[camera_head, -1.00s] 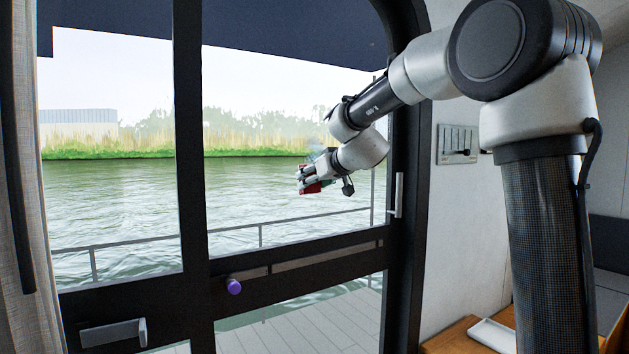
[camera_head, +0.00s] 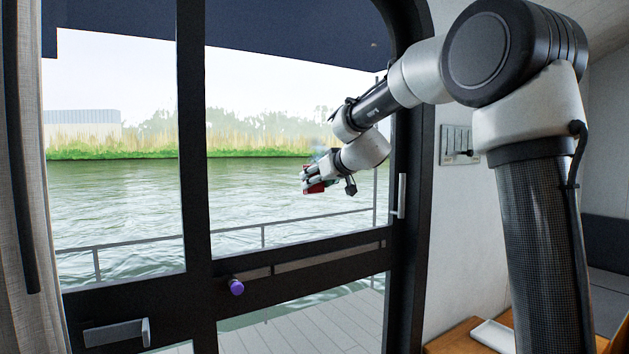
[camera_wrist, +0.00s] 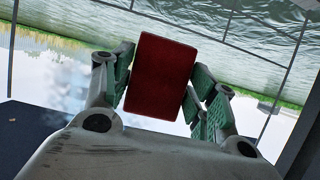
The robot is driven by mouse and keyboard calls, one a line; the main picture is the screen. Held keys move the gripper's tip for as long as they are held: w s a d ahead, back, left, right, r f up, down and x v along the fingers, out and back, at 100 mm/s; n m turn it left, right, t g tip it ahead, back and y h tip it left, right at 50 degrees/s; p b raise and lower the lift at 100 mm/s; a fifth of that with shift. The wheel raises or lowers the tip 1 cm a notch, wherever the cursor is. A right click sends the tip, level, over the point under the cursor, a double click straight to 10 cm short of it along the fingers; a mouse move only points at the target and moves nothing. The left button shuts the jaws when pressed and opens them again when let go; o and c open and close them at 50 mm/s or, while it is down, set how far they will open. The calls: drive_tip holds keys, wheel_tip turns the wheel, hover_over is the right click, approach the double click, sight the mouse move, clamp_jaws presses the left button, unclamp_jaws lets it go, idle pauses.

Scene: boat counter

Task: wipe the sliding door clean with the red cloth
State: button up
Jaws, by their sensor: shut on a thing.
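My gripper (camera_head: 313,180) is shut on the red cloth (camera_head: 314,188) in front of the right-hand glass pane of the sliding door (camera_head: 196,200). In the wrist view the red cloth (camera_wrist: 162,75) looks like a thick folded pad between the two green-padded fingers of my gripper (camera_wrist: 160,90), with the glass beyond it. I cannot tell whether the cloth touches the glass. A faint pale, hazy patch (camera_head: 322,155) shows on the pane just above my gripper. The cloth's far side is hidden.
The door has a dark frame, a purple knob (camera_head: 236,287), a grey handle (camera_head: 116,332) at lower left and a pale upright handle (camera_head: 401,195) at right. A curtain (camera_head: 30,170) hangs at far left. A wall switch panel (camera_head: 456,145) and white tray (camera_head: 493,335) are at right.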

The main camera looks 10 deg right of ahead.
sight(308, 162)
drive_tip(key=shift+w+d, duration=0.7)
drive_tip(key=shift+d, duration=1.3)
drive_tip(key=shift+w+d, duration=0.65)
drive_tip(key=shift+d, duration=1.4)
drive_tip(key=shift+w+d, duration=0.7)
drive_tip(key=shift+d, duration=1.3)
drive_tip(key=shift+r, duration=1.55)
drive_tip(key=shift+s+a+r, duration=0.5)
drive_tip(key=shift+s+a, duration=0.2)
drive_tip(key=shift+a, duration=1.5)
drive_tip(key=shift+s+a+r, duration=0.5)
drive_tip(key=shift+s+a, duration=0.25)
drive_tip(key=shift+a, duration=1.45)
drive_tip(key=shift+s+a+r, duration=0.5)
drive_tip(key=shift+s+a, duration=0.2)
drive_tip(key=shift+a, duration=1.5)
drive_tip(key=w+d+r, duration=0.1)
drive_tip(key=w+d, duration=0.1)
drive_tip(key=d, duration=0.4)
drive_tip(key=w+d+r, duration=0.2)
drive_tip(key=d, duration=0.5)
drive_tip(key=shift+w, duration=0.15)
